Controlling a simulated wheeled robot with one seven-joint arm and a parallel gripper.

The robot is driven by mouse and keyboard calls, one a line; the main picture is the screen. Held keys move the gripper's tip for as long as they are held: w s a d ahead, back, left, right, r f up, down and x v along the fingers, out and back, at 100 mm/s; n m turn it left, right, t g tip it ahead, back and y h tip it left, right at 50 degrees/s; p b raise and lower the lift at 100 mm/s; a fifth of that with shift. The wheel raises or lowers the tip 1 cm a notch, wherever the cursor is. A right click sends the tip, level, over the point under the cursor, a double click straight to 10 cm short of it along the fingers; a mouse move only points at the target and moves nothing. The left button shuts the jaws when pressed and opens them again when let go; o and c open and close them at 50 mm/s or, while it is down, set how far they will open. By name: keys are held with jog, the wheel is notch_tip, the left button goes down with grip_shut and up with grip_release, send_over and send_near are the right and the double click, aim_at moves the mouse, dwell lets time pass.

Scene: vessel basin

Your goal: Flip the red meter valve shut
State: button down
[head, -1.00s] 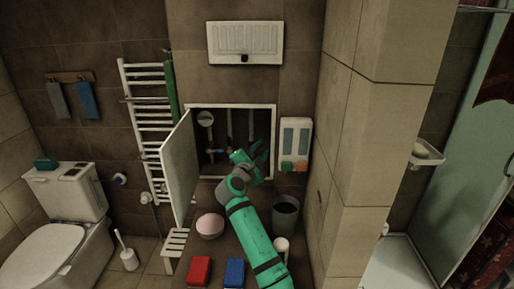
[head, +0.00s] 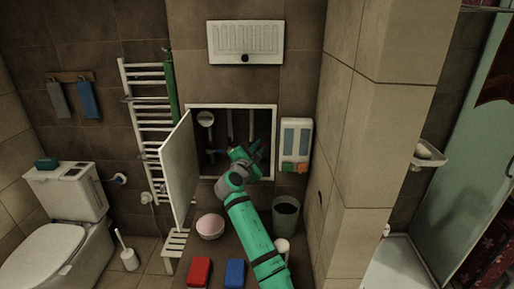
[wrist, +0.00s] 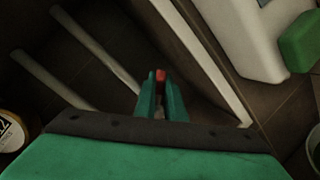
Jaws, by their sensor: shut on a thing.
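The red meter valve handle (wrist: 160,75) shows in the wrist view as a small red piece between the tips of my gripper (wrist: 160,92). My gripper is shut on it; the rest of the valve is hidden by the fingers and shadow. In the head view my gripper (head: 247,153) reaches into the open wall cabinet (head: 275,125), toward its right side, and I cannot make out the valve there. A round white meter (head: 206,119) sits at the cabinet's upper left. It also shows at the lower left of the wrist view (wrist: 10,130).
The cabinet door (head: 179,170) stands open on the left. Pale vertical pipes (wrist: 95,50) run inside. A soap dispenser (head: 296,140) hangs just right of the cabinet. Below are a grey bin (head: 286,215), a pink bowl (head: 210,225), and red (head: 196,272) and blue (head: 235,273) blocks.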

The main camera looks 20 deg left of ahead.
jog(key=shift+d+f+m, duration=0.15)
jog(key=shift+d+m, duration=0.05)
jog(key=shift+m, duration=0.5)
jog(key=shift+d+f+m+g, duration=0.2)
jog(key=shift+m+g, duration=0.3)
jog(key=shift+m, duration=0.2)
jog(key=shift+d+f+m+g+y, duration=0.1)
jog(key=shift+f+m+g+y, duration=0.25)
jog(key=shift+m, duration=0.65)
jog(key=shift+d+f+m+g+y, duration=0.1)
jog(key=shift+f+m+g+y, duration=0.25)
jog(key=shift+m, duration=0.65)
jog(key=shift+w+f, duration=0.1)
jog(key=c, duration=1.8)
grip_release()
jog(key=shift+c, duration=0.2)
jog(key=shift+a, duration=0.1)
